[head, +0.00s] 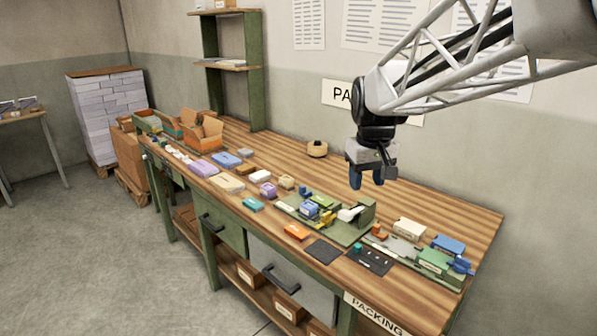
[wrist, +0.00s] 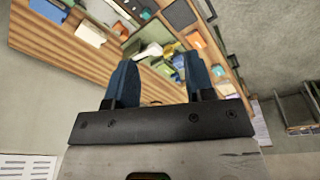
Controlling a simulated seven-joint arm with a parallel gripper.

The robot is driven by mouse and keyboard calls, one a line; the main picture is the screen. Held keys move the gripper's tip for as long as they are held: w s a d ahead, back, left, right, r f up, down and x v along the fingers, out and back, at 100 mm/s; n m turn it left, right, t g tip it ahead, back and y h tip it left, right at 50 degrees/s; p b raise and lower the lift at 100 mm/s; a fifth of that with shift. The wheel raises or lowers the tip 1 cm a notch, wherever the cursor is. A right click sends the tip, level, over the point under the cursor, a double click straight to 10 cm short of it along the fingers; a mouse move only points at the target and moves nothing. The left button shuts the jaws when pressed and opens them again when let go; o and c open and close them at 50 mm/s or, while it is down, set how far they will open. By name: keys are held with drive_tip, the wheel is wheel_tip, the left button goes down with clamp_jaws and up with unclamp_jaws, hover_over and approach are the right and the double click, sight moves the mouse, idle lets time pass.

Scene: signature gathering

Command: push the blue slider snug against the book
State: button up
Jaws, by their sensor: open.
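My gripper (head: 366,181) hangs open and empty above the back of the bench, fingers pointing down and well clear of it. In the wrist view its two blue fingers (wrist: 159,65) stand apart. At the bench's right end a blue piece (head: 462,265), which looks like the slider, sits at the right of a green labelled block (head: 434,261), possibly the book. I cannot tell whether they touch. Another blue block (head: 309,209) sits in a green fixture (head: 340,228) nearer the middle, so which blue piece is the slider is not certain.
A blue box (head: 448,244) and a cream box (head: 409,229) stand behind the green block. The back strip of the bench (head: 440,219) is mostly bare. Many small boxes line the left part.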

drive_tip(key=w+a+f+n, duration=0.1)
drive_tip(key=w+a, duration=0.1)
drive_tip(key=w, duration=1)
drive_tip(key=n+g, duration=0.2)
drive_tip(key=n, duration=0.3)
hover_over(303, 186)
drive_tip(key=f, duration=1.8)
drive_tip(key=shift+s+f, duration=0.2)
drive_tip(key=shift+f, duration=0.05)
drive_tip(key=shift+w+a+f, duration=0.1)
drive_tip(key=shift+w+f, duration=0.15)
drive_tip(key=shift+f, duration=0.1)
drive_tip(key=shift+f, duration=3.8)
clamp_jaws()
